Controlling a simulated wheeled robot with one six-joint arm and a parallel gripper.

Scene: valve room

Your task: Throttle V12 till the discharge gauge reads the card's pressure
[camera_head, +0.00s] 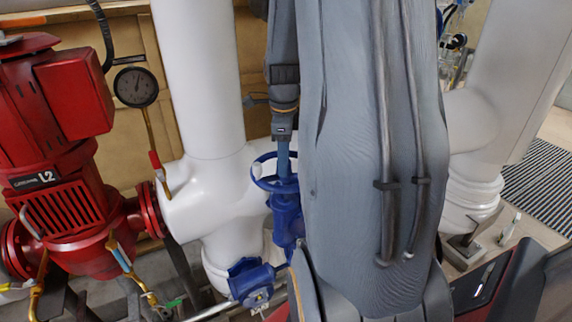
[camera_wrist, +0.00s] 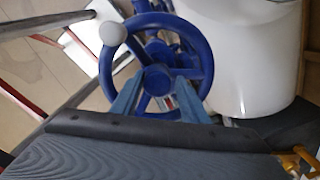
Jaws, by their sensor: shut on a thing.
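A blue handwheel (camera_head: 266,180) sits on a blue valve (camera_head: 287,217) beside the white pipe; no V12 label is readable. In the wrist view the handwheel (camera_wrist: 205,55) shows its spokes, hub and a pale round knob (camera_wrist: 113,34) at the upper left of its rim. My gripper (camera_head: 283,165) comes down onto the wheel from above. In the wrist view my gripper's two blue-grey fingers (camera_wrist: 158,82) stand on either side of the hub, closed on the handwheel. A round black-rimmed gauge (camera_head: 135,87) shows at left, its needle roughly upward; its numbers are too small to read. I see no card.
A red pump (camera_head: 60,160) marked L2 stands at left. A thick white pipe (camera_head: 200,90) rises just behind the valve. A second blue fitting (camera_head: 251,282) sits low in front. More white piping (camera_head: 490,110) and a floor grate (camera_head: 540,190) are at right. My arm hides the middle.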

